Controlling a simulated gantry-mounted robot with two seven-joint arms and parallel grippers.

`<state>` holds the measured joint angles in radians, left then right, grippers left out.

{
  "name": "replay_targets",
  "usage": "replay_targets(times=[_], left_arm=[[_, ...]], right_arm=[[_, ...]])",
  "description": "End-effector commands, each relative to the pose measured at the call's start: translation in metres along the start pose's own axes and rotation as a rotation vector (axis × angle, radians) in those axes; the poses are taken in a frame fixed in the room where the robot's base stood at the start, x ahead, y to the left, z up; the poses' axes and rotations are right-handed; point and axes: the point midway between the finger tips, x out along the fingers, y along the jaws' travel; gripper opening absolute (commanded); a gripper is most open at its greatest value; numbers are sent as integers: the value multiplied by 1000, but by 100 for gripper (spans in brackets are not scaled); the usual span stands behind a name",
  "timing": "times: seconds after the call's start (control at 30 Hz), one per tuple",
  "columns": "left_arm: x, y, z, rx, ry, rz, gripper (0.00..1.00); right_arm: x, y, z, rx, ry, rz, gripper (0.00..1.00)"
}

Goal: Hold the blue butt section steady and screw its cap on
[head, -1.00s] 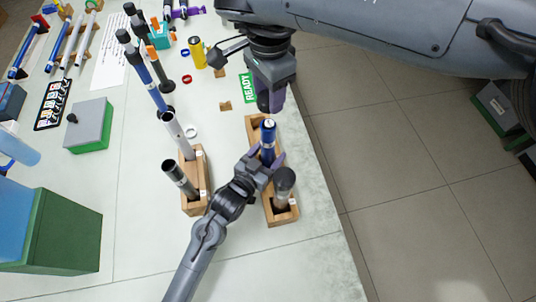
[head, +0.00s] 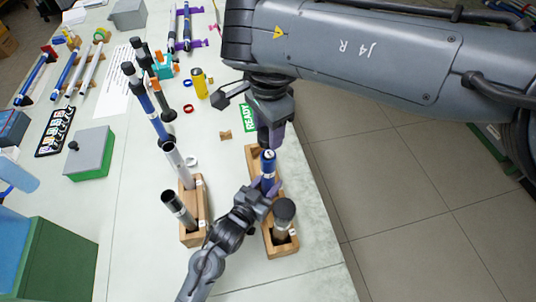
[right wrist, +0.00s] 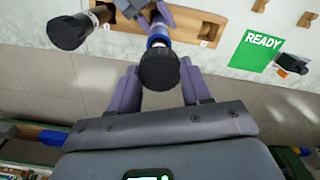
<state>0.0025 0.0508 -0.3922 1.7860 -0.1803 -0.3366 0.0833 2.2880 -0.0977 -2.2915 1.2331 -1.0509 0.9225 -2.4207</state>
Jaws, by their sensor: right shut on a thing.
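The blue butt section (head: 268,166) stands upright at the wooden block (head: 288,249) near the bench's right edge. My left gripper (head: 266,188) has its fingers on both sides of it, low down; whether they press on it is hard to see. My right gripper (head: 272,138) is just above the section's top end. In the right wrist view, my right gripper (right wrist: 160,82) is shut on the black cap (right wrist: 159,70), in line with the blue section (right wrist: 156,40). The cap hides the section's end, so I cannot tell whether they touch.
A dark-topped rod (head: 284,212) stands in the same block, close to my left gripper. Another block (head: 194,233) to the left holds upright rods. A green READY card (head: 250,117) lies behind. Beyond the bench's right edge is open floor.

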Motion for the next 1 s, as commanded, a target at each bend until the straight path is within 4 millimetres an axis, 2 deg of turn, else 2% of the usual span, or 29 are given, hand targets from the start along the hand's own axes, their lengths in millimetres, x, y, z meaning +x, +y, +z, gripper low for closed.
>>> replay_targets(times=[0.1,0.27,1.0], left_arm=[[0,0,0,0,-1,0,0],[0,0,0,0,-1,0,0],[0,0,1,0,-2,0,0]], right_arm=[[18,1,0,0,-3,2,16],[32,2,0,0,-3,-1,16],[40,1,0,0,-3,0,16]])
